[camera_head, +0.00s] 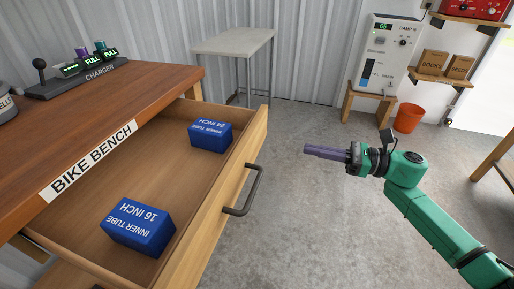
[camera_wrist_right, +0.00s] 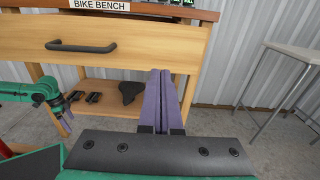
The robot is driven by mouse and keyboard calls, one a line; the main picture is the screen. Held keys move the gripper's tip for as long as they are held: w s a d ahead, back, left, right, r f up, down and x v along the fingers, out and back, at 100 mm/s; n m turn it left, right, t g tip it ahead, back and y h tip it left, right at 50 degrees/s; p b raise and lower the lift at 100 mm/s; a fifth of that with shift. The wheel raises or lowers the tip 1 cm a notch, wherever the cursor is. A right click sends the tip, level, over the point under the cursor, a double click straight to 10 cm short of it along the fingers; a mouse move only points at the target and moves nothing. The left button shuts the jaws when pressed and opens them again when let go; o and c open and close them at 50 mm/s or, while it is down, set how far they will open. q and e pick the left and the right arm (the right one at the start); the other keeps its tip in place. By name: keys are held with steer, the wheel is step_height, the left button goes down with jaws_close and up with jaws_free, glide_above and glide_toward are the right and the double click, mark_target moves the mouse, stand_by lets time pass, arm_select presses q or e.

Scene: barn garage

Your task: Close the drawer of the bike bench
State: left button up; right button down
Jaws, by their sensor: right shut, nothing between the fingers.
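The bike bench (camera_head: 150,90) is at the left in the head view, with its drawer (camera_head: 215,215) pulled far out. The drawer holds two blue inner tube boxes, a 16 inch one (camera_head: 138,226) near and a 24 inch one (camera_head: 210,135) farther back. A dark bar handle (camera_head: 243,195) is on the drawer front; it also shows in the right wrist view (camera_wrist_right: 80,47). My right gripper (camera_head: 307,149) is shut and empty, to the right of the drawer front and apart from it. My left gripper (camera_wrist_right: 64,122) shows small at the left of the right wrist view; its jaws are unclear.
A charger (camera_head: 85,77) stands on the bench top. A grey table (camera_head: 235,42) is behind, and a white cabinet (camera_head: 388,55) on a wooden stool and an orange bucket (camera_head: 408,118) are at the back right. The floor before the drawer is clear.

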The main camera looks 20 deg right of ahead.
mark_target(258, 139)
steer(key=x, duration=1.1)
steer(key=shift+r+p, duration=0.1)
steer(key=shift+p, duration=0.25)
steer(key=shift+w+a, duration=0.1)
steer(key=shift+a, duration=0.15)
arm_select(q)
steer(key=shift+s+a+f, duration=0.1)
steer(key=shift+s+f, duration=0.35)
steer(key=shift+f, duration=0.4)
